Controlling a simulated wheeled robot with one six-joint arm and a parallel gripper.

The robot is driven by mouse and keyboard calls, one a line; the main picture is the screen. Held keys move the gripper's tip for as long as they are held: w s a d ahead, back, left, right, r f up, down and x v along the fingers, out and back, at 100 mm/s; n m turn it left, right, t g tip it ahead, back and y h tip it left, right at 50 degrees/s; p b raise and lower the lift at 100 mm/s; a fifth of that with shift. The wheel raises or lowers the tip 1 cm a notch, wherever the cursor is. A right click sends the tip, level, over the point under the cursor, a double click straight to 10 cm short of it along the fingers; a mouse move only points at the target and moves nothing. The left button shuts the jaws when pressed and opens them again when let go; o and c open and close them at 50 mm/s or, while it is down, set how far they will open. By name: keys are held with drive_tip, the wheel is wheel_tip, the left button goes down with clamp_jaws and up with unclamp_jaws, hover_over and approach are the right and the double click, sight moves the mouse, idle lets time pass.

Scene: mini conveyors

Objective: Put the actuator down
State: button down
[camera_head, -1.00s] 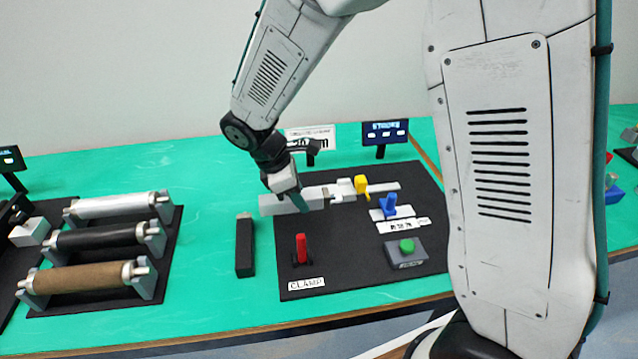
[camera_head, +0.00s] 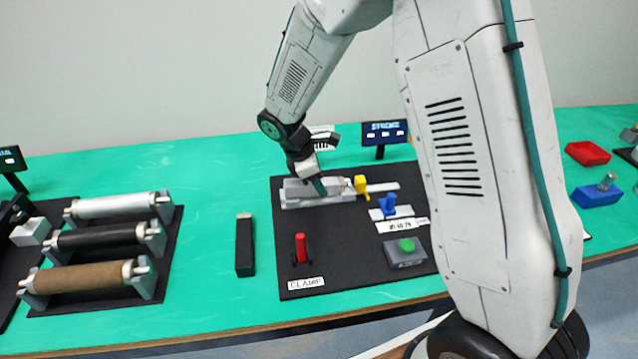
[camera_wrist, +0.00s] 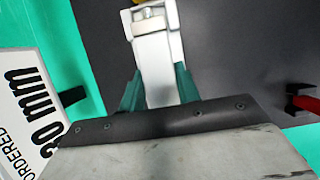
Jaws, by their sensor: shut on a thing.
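The actuator (camera_wrist: 155,65) is a long pale grey block with a metal fitting at its far end. My gripper (camera_wrist: 158,88) is shut on it, one green finger on each side. In the head view my gripper (camera_head: 319,186) points down at the actuator (camera_head: 296,186), which lies level at a long grey bed (camera_head: 320,202) on the black board. Whether it rests fully on the bed is hard to tell. A yellow part (camera_head: 361,185) stands just right of it, by a slim grey bar.
The board (camera_head: 345,260) carries a red clamp lever (camera_head: 300,248), a blue lever (camera_head: 387,206) and a green button (camera_head: 407,246). A dark block (camera_head: 244,246) stands left of it. A STROKE display (camera_head: 384,131) and a partly hidden sign stand behind.

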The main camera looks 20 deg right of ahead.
drive_tip(key=c, duration=1)
unclamp_jaws()
drive_tip(key=shift+f, duration=0.35)
drive_tip(key=shift+r, duration=0.1)
drive_tip(key=v, duration=1.1)
drive_tip(key=shift+r, duration=0.35)
drive_tip(key=s+d+r+m+y, duration=0.1)
drive_tip(key=s+d+r+m, duration=0.25)
drive_tip(key=s+r, duration=0.3)
drive_tip(key=s+d+r+m+y, duration=0.1)
drive_tip(key=s+d+r+m, duration=0.1)
drive_tip(key=s+r+m, duration=0.45)
drive_tip(key=s+m+y, duration=0.1)
drive_tip(key=s+m, duration=0.1)
drive_tip(key=s, duration=0.4)
drive_tip(key=s+d+f+m+t, duration=0.1)
drive_tip(key=s+m, duration=0.1)
drive_tip(key=s, duration=0.4)
drive_tip(key=s+d+m+t+y, duration=0.1)
drive_tip(key=s, duration=0.5)
drive_tip(key=shift+s+f+m+y, duration=0.25)
drive_tip(key=shift+s+m+y, duration=0.05)
drive_tip(key=shift+s+m, duration=0.1)
